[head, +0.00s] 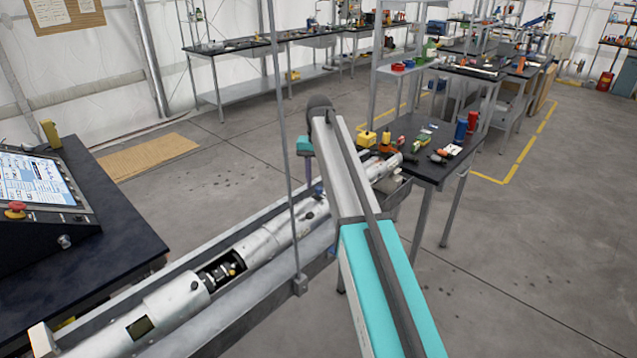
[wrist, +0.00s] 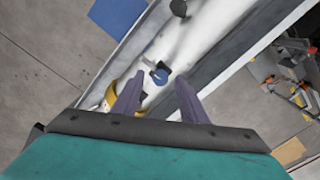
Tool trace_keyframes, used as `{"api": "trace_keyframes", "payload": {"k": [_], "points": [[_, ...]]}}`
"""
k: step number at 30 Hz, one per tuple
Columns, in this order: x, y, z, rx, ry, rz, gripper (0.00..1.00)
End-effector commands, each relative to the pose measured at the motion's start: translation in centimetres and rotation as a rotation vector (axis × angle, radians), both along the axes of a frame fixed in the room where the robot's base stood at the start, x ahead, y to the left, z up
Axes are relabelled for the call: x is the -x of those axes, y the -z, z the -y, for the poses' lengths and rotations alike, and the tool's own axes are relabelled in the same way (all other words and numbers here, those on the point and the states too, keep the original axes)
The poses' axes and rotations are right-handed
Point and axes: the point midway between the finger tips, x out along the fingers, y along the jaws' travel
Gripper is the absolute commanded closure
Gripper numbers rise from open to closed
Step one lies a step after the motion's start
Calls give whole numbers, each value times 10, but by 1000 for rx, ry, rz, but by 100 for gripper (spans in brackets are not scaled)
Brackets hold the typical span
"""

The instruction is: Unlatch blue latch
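The blue latch (wrist: 158,76) is a small round blue piece on the white cylindrical body (wrist: 195,40) in the wrist view. My gripper (wrist: 154,88) is open, with its two dark purple fingers apart and pointing at the body. The latch shows between and just beyond the fingertips; I cannot tell how far the fingers are from it. In the head view the long white cylinder (head: 170,297) lies in a metal trough. My arm hides part of it there, and the latch and the fingertips cannot be made out.
A yellow ring (wrist: 110,95) is around the body by the left finger. A dark knob (wrist: 179,8) stands farther along it. A control panel (head: 42,182) is on a black table at left. A thin vertical pole (head: 283,130) rises beside the trough. A workbench (head: 432,168) with tools stands beyond my arm.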

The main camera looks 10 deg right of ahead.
Motion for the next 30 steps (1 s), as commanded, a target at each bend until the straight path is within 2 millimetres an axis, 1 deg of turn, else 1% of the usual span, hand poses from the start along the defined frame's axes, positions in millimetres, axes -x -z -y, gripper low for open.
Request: {"api": "trace_keyframes", "payload": {"k": [1,5,24,30], "points": [[0,-7,0,0,0,0,61],[0,-22,0,0,0,1,61],[1,-109,0,1,0,1,61],[1,-125,0,2,1,-1,61]]}}
